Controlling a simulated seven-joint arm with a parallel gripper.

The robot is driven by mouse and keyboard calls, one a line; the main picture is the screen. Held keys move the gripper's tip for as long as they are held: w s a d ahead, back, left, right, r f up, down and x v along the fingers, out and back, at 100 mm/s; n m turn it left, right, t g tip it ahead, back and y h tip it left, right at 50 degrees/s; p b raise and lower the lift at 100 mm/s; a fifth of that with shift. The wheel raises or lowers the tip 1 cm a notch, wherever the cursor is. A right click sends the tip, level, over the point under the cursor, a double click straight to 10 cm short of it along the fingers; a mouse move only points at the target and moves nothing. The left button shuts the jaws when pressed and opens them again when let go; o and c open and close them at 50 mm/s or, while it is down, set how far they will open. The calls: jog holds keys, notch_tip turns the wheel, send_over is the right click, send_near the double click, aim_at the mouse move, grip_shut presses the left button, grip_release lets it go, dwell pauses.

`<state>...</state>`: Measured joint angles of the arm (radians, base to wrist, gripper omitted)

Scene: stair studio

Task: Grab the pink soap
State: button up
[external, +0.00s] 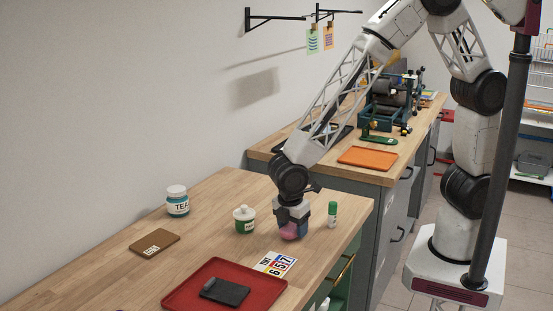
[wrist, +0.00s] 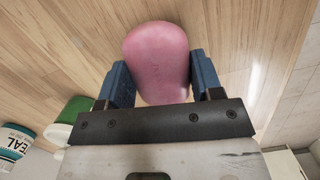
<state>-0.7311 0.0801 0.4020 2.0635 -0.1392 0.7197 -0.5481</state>
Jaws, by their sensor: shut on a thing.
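The pink soap (wrist: 157,58) is a rounded oval block between the two blue fingers of my gripper (wrist: 163,82) in the wrist view. The fingers press on its two sides. In the external view my gripper (external: 291,221) points down over the wooden counter, and the pink soap (external: 289,233) shows at its fingertips. I cannot tell whether the soap touches the counter or is just above it.
A green-and-white lidded jar (external: 244,219) stands close on the left, and a green tube (external: 332,214) close on the right. A number card (external: 275,264) and a red tray (external: 183,297) lie nearer the front. A teal jar (external: 177,201) and brown board (external: 154,243) are farther left.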

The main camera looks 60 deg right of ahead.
aim_at(293, 225)
notch_tip(293, 225, up, 10)
jog(key=shift+f, duration=0.2)
dwell(0.3)
dwell(0.4)
